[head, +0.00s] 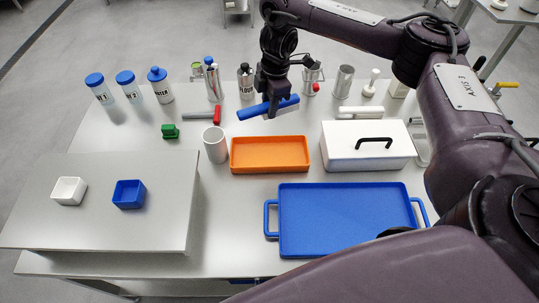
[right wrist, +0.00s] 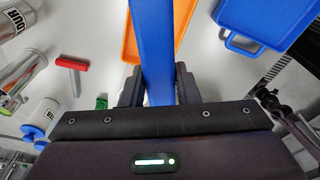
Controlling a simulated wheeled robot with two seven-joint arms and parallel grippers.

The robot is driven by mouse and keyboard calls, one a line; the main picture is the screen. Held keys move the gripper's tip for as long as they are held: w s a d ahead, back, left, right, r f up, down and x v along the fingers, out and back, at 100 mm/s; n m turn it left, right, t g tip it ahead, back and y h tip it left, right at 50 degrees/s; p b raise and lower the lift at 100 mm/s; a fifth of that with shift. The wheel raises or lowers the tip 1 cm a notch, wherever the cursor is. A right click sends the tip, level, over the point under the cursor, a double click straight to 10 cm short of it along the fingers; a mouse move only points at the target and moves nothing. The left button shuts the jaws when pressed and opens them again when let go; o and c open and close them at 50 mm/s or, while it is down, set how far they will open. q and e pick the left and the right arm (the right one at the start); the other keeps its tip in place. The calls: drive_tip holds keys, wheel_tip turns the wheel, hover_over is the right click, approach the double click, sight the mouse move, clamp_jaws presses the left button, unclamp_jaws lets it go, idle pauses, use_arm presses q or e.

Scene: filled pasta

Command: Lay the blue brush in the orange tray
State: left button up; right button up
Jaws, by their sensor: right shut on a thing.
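The blue brush (head: 254,111) is a long blue bar held in my right gripper (head: 272,104), above the table and behind the orange tray. In the right wrist view the blue brush (right wrist: 153,45) runs between the two dark fingers of the right gripper (right wrist: 157,85), which are shut on it. The orange tray (head: 270,170) lies empty on the table, nearer to me than the brush. In the right wrist view a part of the orange tray (right wrist: 130,45) shows behind the brush. The brush's bristles cannot be made out. My left gripper is not in view.
A white mug (head: 215,145) stands left of the tray, and a white box with a black handle (head: 365,158) stands to its right. A blue tray (head: 340,235) lies in front. Bottles, cans and a red-handled brush (head: 217,115) stand or lie farther back.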

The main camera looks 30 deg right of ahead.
drive_tip(key=b, duration=0.6)
hover_over(268, 157)
drive_tip(key=f, duration=1.5)
drive_tip(key=shift+d+f, duration=0.15)
drive_tip(key=shift+d, duration=0.1)
drive_tip(key=shift+f+b, duration=0.35)
drive_tip(key=shift+f, duration=2)
drive_tip(key=shift+f, duration=0.15)
drive_tip(key=o, duration=0.9)
drive_tip(key=shift+o, duration=0.2)
